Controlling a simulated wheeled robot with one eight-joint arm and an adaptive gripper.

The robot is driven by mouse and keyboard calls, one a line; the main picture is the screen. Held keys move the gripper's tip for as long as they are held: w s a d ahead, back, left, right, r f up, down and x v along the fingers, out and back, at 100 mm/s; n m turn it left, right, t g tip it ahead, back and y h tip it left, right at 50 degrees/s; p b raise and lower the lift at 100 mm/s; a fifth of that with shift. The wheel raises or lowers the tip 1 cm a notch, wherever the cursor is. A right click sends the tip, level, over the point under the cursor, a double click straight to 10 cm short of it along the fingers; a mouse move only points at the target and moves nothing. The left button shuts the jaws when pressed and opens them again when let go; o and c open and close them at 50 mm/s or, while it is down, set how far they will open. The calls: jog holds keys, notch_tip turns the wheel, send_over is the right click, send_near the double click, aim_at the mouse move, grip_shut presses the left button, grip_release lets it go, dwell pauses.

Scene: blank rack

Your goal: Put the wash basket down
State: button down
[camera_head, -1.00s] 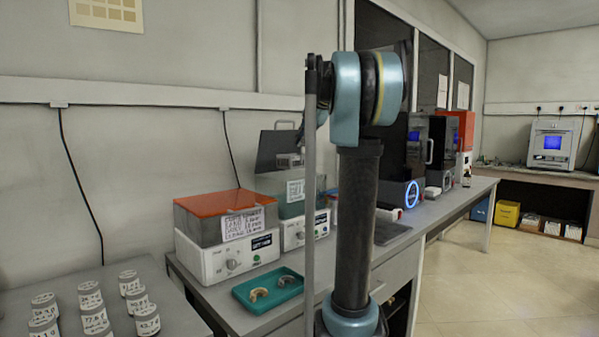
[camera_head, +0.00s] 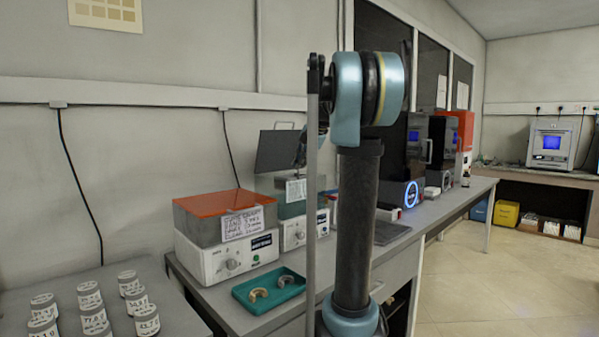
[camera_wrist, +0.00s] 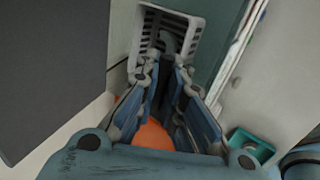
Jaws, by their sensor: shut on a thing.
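The wash basket (camera_wrist: 192,30) is a pale slotted basket at the top of the wrist view. My gripper (camera_wrist: 171,62) is shut on it, with the fingertips at its near side. A teal surface (camera_wrist: 226,32) lies just right of the basket in that view. In the head view my gripper (camera_head: 300,152) is mostly hidden behind my arm, by the dark raised lid (camera_head: 276,151) above the teal-topped bath (camera_head: 292,208). I cannot make out the basket there, nor tell whether it touches anything below.
An orange-topped bath (camera_head: 226,222) stands left of the teal one. A teal tray (camera_head: 262,300) with two curved pieces lies in front. Several labelled jars (camera_head: 94,320) stand at the left. The dark lid panel (camera_wrist: 50,65) is close on the left in the wrist view.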

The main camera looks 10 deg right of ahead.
jog(key=shift+w+a+f, duration=0.1)
jog(key=shift+w+f, duration=0.1)
jog(key=shift+f, duration=1.75)
jog(key=c, duration=1.7)
grip_release()
jog(key=v, duration=1.3)
jog(key=shift+w+a+r, duration=0.2)
